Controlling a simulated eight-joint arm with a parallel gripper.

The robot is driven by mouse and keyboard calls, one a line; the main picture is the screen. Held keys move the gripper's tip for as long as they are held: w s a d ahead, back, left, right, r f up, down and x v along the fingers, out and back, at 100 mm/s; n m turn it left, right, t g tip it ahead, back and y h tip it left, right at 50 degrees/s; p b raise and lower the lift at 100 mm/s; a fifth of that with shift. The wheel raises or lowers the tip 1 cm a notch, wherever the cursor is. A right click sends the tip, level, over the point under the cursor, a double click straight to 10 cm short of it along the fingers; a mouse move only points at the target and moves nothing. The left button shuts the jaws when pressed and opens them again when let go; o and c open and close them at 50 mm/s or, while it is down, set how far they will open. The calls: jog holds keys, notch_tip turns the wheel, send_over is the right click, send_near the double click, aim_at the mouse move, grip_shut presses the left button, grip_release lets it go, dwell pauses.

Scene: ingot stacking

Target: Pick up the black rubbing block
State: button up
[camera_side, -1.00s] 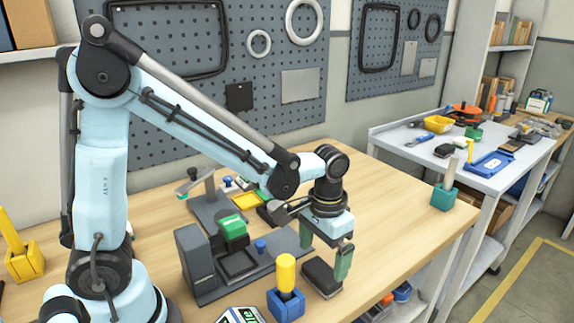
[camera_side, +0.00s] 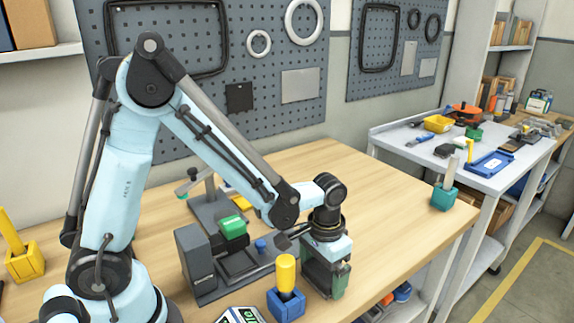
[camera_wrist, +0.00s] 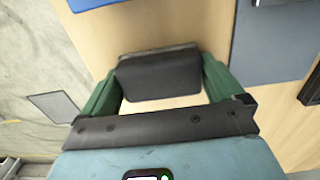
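The black rubbing block (camera_wrist: 160,78) sits on the wooden table, between the two green fingers of my gripper (camera_wrist: 161,72) in the wrist view. The fingers are spread about as wide as the block, one at each end, and I cannot see firm contact. In the side view my gripper (camera_side: 324,277) is low at the table, near its front edge. The block (camera_side: 317,277) shows there only as a dark shape, partly hidden by the fingers.
A blue holder with a yellow handle (camera_side: 286,299) stands close to the left of my gripper. Behind it is a dark grey fixture (camera_side: 197,262) with a green-topped block (camera_side: 233,227). A teal holder (camera_side: 444,196) stands at the far right corner. The table's right middle is clear.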

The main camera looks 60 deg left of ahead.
aim_at(322, 270)
jog(key=shift+c, duration=1)
jog(key=shift+r, duration=0.15)
notch_tip(322, 270, up, 10)
jog(key=shift+f, duration=0.15)
jog(key=o, duration=0.6)
jog(key=c, duration=0.5)
jog(key=w+a+n, duration=0.1)
jog(key=a, duration=0.7)
jog(key=w+a+n, duration=0.2)
jog(key=a, duration=0.6)
jog(key=w+a+n, duration=0.1)
jog(key=w+a, duration=0.1)
jog(key=a, duration=0.6)
jog(key=shift+a+f+n, duration=0.25)
jog(key=shift+f+n, duration=0.05)
